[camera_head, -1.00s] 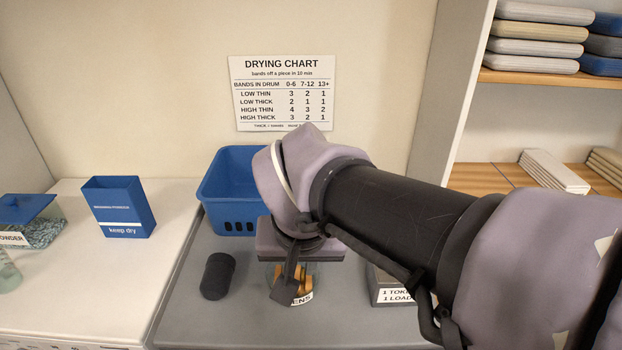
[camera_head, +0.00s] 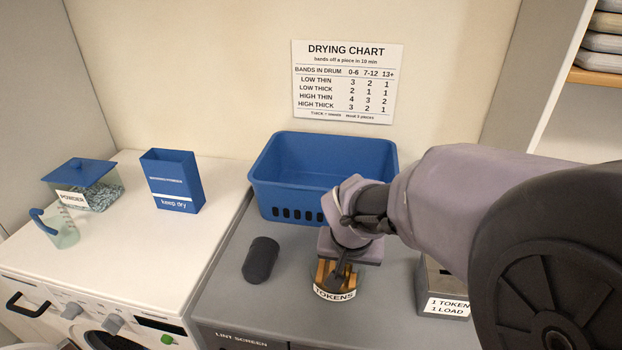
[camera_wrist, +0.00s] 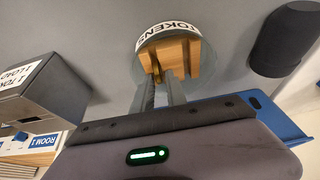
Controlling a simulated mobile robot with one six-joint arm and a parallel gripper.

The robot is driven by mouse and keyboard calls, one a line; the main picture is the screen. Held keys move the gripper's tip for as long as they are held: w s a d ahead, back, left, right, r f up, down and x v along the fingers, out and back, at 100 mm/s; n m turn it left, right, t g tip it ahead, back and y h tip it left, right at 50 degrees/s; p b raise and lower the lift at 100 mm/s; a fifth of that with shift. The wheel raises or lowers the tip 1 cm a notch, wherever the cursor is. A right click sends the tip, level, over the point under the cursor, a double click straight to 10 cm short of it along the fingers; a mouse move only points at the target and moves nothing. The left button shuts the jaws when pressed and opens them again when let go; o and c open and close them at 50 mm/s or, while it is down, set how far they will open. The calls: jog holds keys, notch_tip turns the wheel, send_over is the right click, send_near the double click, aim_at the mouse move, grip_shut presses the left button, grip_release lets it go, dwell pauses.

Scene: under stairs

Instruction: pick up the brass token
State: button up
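A round clear dish labelled TOKENS (camera_head: 333,294) stands on the grey machine top. Brass-coloured upright pieces (camera_head: 322,272) show inside it, and they also show in the wrist view (camera_wrist: 181,57); I cannot single out one token. My gripper (camera_wrist: 161,76) points down into the dish, its two dark fingers side by side with a narrow gap between them. The fingertips are at the brass pieces. Whether they grip one is hidden. In the head view my wrist covers the back of the dish.
A blue basket (camera_head: 278,194) stands behind the dish. A dark cylinder (camera_head: 261,260) lies to its left and a metal token box (camera_head: 436,285) stands to its right. The white washer top (camera_head: 114,230) at left holds a blue carton (camera_head: 172,180), a powder tub and a cup.

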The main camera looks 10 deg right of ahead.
aim_at(348, 267)
jog(key=shift+s+r, duration=0.1)
jog(key=shift+s, duration=0.1)
grip_shut()
jog(key=shift+r, duration=0.6)
notch_tip(348, 267, up, 3)
jog(key=shift+f+p, duration=0.15)
jog(key=shift+p, duration=0.5)
jog(key=s+a+r, duration=0.1)
jog(key=s, duration=1.4)
jog(key=p+v, duration=0.2)
jog(key=v, duration=0.1)
jog(key=w+p+v, duration=0.1)
jog(key=p+v, duration=0.1)
jog(key=shift+d+r, duration=0.15)
jog(key=shift+r, duration=0.1)
